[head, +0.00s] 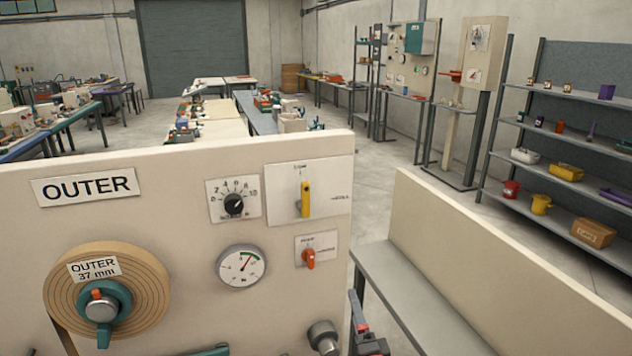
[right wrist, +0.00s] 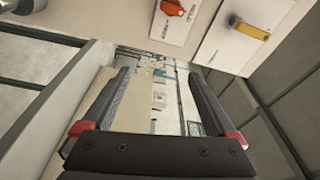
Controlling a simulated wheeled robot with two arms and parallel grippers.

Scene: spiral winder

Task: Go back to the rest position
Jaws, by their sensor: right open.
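My right gripper (head: 362,322) shows at the bottom of the head view, just right of the cream machine panel (head: 190,240). In the right wrist view the same gripper (right wrist: 162,84) has its two dark fingers apart with nothing between them. My left gripper is in neither view. The panel carries an OUTER sign (head: 86,187), a tape roll (head: 150,290) marked 37 mm, a dial knob (head: 234,205), a yellow lever (head: 305,200) pointing up, a gauge (head: 243,266) and an orange switch (head: 309,258).
A grey bench (head: 410,290) with a cream back wall (head: 480,250) stands right of the panel. A shelf rack (head: 570,130) with bins and pots is farther right. A round metal knob (head: 323,335) sticks out low on the panel, close to my right gripper. Tables fill the background.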

